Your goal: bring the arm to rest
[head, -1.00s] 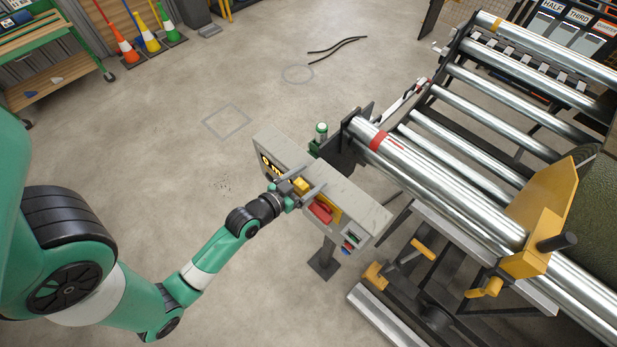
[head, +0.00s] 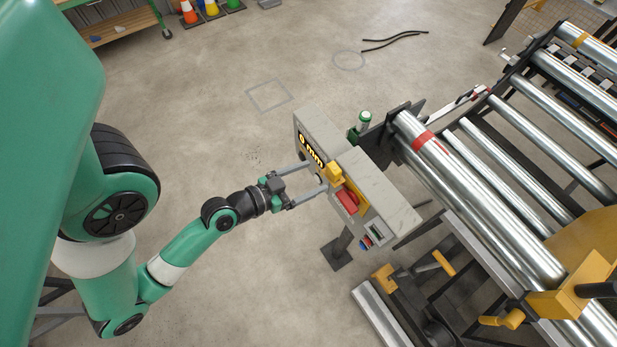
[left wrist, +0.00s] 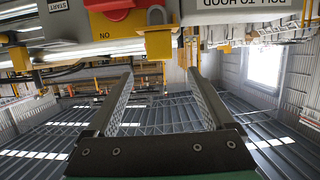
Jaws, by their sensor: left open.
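My left gripper (head: 306,181) is open and empty in the head view. Its two fingers point right, at the grey control box (head: 387,201), with the fingertips close to its near side; I cannot tell if they touch. My right gripper is not in view.
The roller machine (head: 465,185) with steel rollers fills the right side. A green-capped lamp (head: 364,119) stands behind the box. Dark cords (head: 395,41) lie on the floor at the back. The floor left of the box is clear.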

